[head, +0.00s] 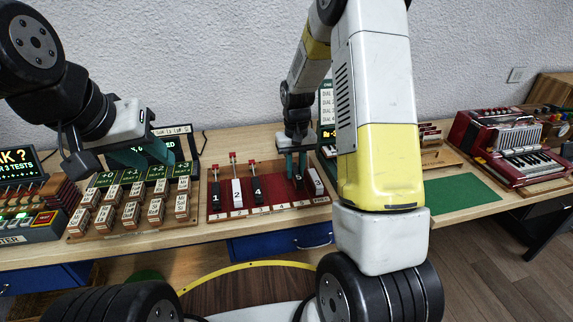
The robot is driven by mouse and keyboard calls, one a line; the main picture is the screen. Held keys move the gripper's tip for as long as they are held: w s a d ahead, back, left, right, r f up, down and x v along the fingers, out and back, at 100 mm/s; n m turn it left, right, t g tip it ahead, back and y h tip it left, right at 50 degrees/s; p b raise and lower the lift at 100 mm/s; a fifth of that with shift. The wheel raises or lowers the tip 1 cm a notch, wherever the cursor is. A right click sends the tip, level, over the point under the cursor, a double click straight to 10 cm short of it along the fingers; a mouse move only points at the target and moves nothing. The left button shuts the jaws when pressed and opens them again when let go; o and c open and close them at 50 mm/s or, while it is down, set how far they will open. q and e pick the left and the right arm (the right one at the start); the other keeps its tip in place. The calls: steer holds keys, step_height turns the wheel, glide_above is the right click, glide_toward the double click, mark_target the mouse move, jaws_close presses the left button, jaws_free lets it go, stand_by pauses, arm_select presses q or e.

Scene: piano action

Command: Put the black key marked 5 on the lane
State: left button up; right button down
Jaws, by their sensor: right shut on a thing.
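The red keyboard stand (268,205) sits in the middle of the bench, with upright keys in numbered lanes. Black key 1 (216,195), white key 2 (237,192) and black key 4 (257,188) stand in it from the left. My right gripper (296,172) points down over the right part of the stand, shut on a black key (298,184). That key's number is too small to read, and I cannot tell whether it touches its lane. A white key (315,182) stands just right of it. My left gripper (146,157) is open and empty above the rack of tiles.
A rack with several marked tiles (130,210) stands left of the stand. My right arm hides the bench right of the stand. A green mat (462,195) lies clear beyond it, beside a red machine with piano keys (512,150).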

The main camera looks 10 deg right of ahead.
steer(key=shift+w+d+f, duration=0.15)
steer(key=shift+w+f, duration=0.05)
steer(key=shift+w, duration=0.15)
steer(key=shift+f, duration=1.6)
steer(key=shift+f, duration=0.15)
steer(key=c, duration=1.2)
jaws_free()
steer(key=shift+c, duration=0.2)
